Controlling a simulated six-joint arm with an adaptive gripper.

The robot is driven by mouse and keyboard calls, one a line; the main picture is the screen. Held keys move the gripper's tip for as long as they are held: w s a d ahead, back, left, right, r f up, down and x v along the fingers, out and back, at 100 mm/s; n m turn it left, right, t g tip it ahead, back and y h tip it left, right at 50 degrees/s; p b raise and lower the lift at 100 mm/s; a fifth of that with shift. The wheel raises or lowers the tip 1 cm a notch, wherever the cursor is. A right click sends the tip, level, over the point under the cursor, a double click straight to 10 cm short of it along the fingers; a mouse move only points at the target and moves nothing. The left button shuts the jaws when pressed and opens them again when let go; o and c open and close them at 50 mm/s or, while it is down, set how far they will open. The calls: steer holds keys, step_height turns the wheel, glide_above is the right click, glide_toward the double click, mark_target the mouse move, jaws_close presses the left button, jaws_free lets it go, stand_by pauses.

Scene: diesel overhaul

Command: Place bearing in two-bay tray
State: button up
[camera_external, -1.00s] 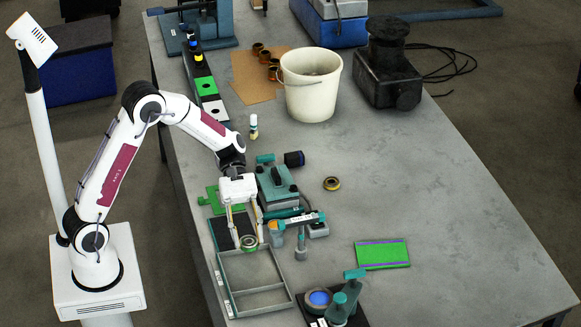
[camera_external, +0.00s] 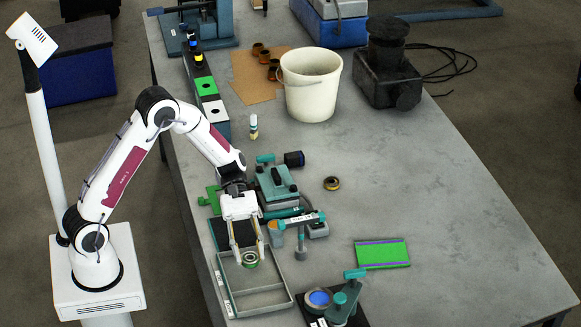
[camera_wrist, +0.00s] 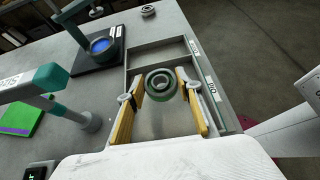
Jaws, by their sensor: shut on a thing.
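A green-rimmed bearing (camera_external: 250,260) with a metallic centre is held between the fingertips of my gripper (camera_external: 249,252). In the wrist view the bearing (camera_wrist: 160,86) sits between the yellow-padded fingers of my gripper (camera_wrist: 158,84), which are shut on it. The grey two-bay tray (camera_external: 262,311) lies below, near the table's left edge. The bearing appears over the tray's far bay, the one nearer the arm's wrist. The tray's wall (camera_wrist: 127,62) and divider show in the wrist view, with the other bay empty. The height of the bearing above the tray floor is hard to tell.
A black fixture with a blue disc (camera_external: 319,298) stands right of the tray. A teal-topped post (camera_external: 301,246) and a teal device (camera_external: 277,187) stand close by. A green plate (camera_external: 382,253) lies farther right. Another ring (camera_external: 332,183) lies on open table.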

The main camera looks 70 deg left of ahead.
mark_target(246, 266)
steer(key=shift+f, duration=1.85)
steer(key=shift+f, duration=0.1)
steer(key=o, duration=1.2)
steer(key=shift+o, duration=0.2)
steer(key=shift+a+r, duration=0.15)
steer(key=shift+r, duration=0.05)
steer(key=v, duration=1.1)
steer(key=shift+a+r, duration=0.15)
steer(key=shift+a, duration=0.15)
